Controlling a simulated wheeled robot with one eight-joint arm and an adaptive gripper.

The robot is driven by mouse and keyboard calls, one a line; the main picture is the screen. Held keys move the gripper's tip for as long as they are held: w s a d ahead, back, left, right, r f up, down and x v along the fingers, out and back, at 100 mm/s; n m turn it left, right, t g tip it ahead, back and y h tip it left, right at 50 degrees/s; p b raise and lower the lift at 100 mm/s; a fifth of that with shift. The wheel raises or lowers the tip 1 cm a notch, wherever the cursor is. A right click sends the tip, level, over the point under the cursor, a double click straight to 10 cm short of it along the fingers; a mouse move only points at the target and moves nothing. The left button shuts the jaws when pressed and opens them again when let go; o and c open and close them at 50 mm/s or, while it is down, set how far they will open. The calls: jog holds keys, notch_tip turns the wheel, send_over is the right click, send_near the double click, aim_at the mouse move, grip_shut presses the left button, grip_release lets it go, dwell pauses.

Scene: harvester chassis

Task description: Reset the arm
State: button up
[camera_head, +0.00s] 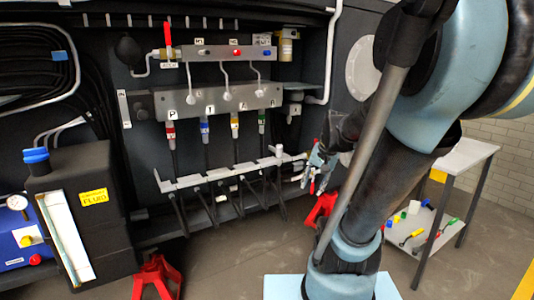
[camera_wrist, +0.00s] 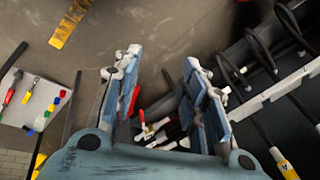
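My arm reaches down from the upper right of the head view and folds back up toward the chassis. My gripper (camera_head: 318,168) is at the right end of the hose rack, in front of the dark chassis panel. In the wrist view my gripper (camera_wrist: 163,72) shows two blue-grey fingers spread wide, with bare floor between their tips. Small red and white parts (camera_wrist: 150,130) show deeper between the fingers; I cannot tell whether they touch the gripper.
Hoses with coloured collars hang from the manifold (camera_head: 215,100) above the grey rack (camera_head: 215,175). Red stands (camera_head: 155,278) are on the floor. A black fluid tank (camera_head: 85,215) stands left. A cart (camera_head: 470,155) with tools on its lower shelf stands right.

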jog(key=s+d+f+n+h, duration=0.1)
jog(key=s+f+n, duration=0.1)
jog(key=s, duration=0.5)
jog(key=s+d+f+n+g+h, duration=0.1)
jog(key=s+f+n, duration=0.2)
jog(key=s, duration=0.3)
jog(key=shift+s+d+f, duration=0.15)
jog(key=shift+s+f, duration=0.2)
